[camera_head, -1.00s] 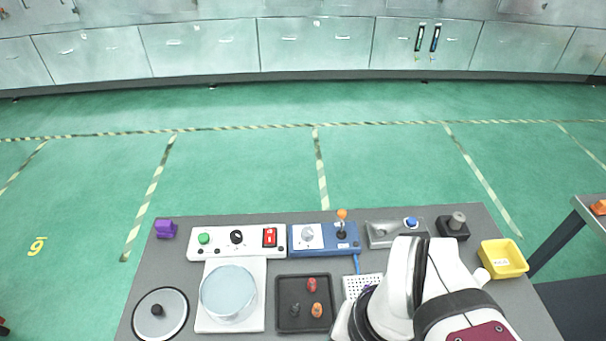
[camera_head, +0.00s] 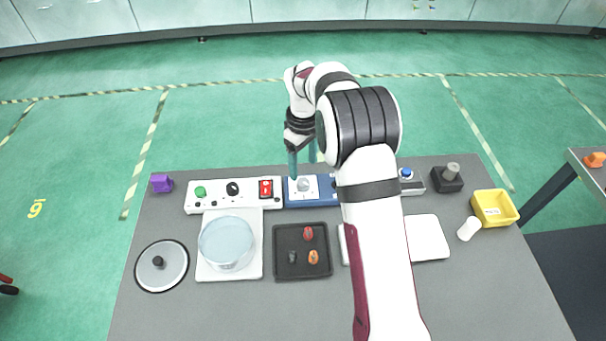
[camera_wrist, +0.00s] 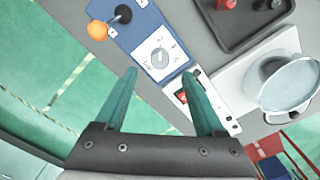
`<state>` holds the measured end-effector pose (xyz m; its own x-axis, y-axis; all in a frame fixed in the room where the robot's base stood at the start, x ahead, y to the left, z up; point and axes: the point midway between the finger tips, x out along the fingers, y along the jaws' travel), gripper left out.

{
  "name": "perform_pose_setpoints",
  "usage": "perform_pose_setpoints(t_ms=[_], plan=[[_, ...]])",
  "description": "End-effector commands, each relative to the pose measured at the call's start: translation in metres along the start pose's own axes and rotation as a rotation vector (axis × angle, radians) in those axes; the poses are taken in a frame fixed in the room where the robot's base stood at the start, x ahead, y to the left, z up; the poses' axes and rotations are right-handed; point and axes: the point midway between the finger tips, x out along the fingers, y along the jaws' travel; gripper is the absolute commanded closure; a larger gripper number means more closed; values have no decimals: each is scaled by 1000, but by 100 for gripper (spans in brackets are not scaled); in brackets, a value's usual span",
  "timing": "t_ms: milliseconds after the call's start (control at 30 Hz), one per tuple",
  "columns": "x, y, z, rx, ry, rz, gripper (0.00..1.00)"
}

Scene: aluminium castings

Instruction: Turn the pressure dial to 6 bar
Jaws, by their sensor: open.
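The pressure dial (camera_head: 303,185) is a round light-grey knob on a white plate with printed marks, set on the blue panel (camera_head: 325,203). In the wrist view the dial (camera_wrist: 160,58) lies beyond my fingertips, roughly between them. The printed numbers are too small to read surely. My gripper (camera_wrist: 161,74) is open, with two teal fingers apart and nothing between them. In the head view my gripper (camera_head: 302,172) points down above the dial's panel. The fingers appear apart from the dial. The arm hides the right part of the blue panel.
A black tray (camera_head: 287,265) and a glass pot (camera_head: 227,245) stand in front.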

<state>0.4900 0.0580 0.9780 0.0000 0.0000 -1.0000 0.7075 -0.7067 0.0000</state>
Motion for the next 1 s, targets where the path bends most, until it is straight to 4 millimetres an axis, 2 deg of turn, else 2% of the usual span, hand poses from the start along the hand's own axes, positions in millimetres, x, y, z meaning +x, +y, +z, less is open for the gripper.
perform_pose_setpoints(t_ms=[100,233,400,667,1000], plan=[[31,0,1,0,-2,-2,29],[52,0,0,0,-1,-1,29],[62,0,0,1,0,0,29],[63,0,0,2,1,0,30],[62,0,0,2,0,0,92]])
